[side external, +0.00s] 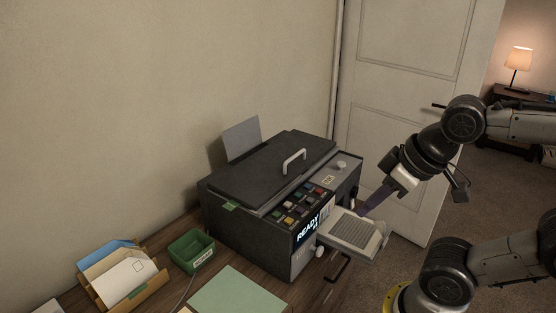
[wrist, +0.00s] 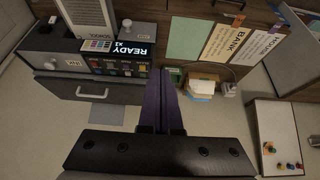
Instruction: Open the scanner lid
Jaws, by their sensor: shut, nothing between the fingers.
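The scanner (side external: 240,222) is a dark box on the wooden desk, with a lit display reading READY. Its dark lid (side external: 262,163) lies down flat on top, with a pale arched handle (side external: 294,160) standing on it. In the wrist view, the lid (wrist: 118,90) and its handle (wrist: 91,93) are at the left. My gripper (side external: 363,212) has purple fingers pressed together. It is right of the scanner, over or beside the pale tray, apart from the lid handle. In the wrist view, my gripper (wrist: 160,77) is shut and empty, right of the handle.
A pale tray (side external: 376,247) with a printed sheet juts from the scanner's front. Coloured buttons (side external: 298,205) and a knob (side external: 341,166) sit by the lid. A grey sheet (side external: 242,137) stands behind. A green box (side external: 191,249) and an envelope holder (side external: 120,293) are at left.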

